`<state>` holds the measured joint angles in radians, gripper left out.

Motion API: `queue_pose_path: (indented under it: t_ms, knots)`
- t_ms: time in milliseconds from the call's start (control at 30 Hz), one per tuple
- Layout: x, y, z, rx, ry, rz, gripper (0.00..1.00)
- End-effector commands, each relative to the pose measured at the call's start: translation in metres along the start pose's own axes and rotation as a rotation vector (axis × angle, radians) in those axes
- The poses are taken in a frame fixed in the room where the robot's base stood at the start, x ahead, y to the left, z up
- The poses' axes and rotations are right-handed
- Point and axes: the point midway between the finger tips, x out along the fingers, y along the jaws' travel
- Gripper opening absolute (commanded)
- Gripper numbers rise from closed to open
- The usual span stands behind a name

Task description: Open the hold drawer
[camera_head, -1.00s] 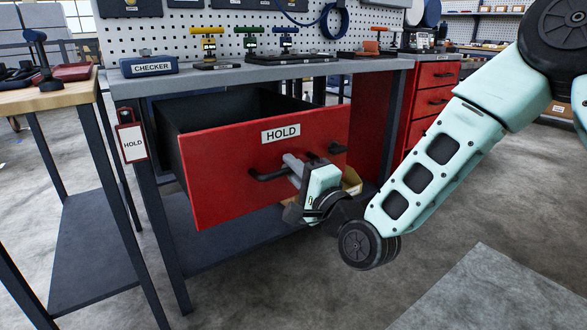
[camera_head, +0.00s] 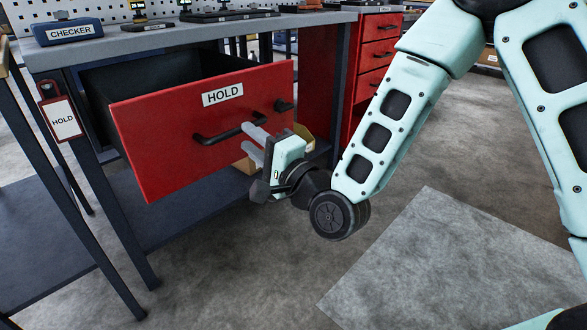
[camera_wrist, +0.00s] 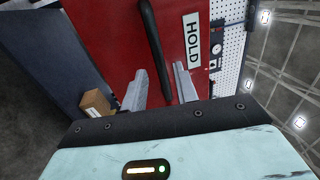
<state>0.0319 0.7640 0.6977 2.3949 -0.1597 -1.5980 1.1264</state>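The red hold drawer (camera_head: 180,130) stands pulled out from under the bench, its dark inside showing above the front. Its front bears a HOLD label (camera_head: 222,94) and a black bar handle (camera_head: 216,137). My gripper (camera_head: 249,141) is at the right end of the handle, its two grey fingers spread. In the wrist view the handle (camera_wrist: 153,45) runs between the open fingers (camera_wrist: 159,70), with gaps showing on both sides. Whether the fingertips still reach past the bar is hard to tell.
A HOLD tag (camera_head: 62,119) hangs at the bench's left leg. A cardboard box (camera_wrist: 97,103) lies below the drawer. The floor in front (camera_head: 235,270) is clear.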

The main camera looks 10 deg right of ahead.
Motion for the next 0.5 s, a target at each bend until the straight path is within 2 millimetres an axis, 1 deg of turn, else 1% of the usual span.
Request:
queue_pose_path:
  t_ms: [33, 167, 200, 233, 500]
  knots:
    - [-0.013, -0.001, 0.000, 0.001, 0.000, 0.006, 0.30]
    - [-0.044, 0.000, 0.000, 0.004, -0.001, 0.007, 0.30]
    - [-0.045, -0.005, 0.000, 0.003, 0.001, 0.006, 0.30]
    - [-0.046, -0.005, -0.001, 0.003, 0.001, 0.006, 0.30]
    - [-0.062, -0.006, 0.000, 0.003, 0.000, 0.005, 0.30]
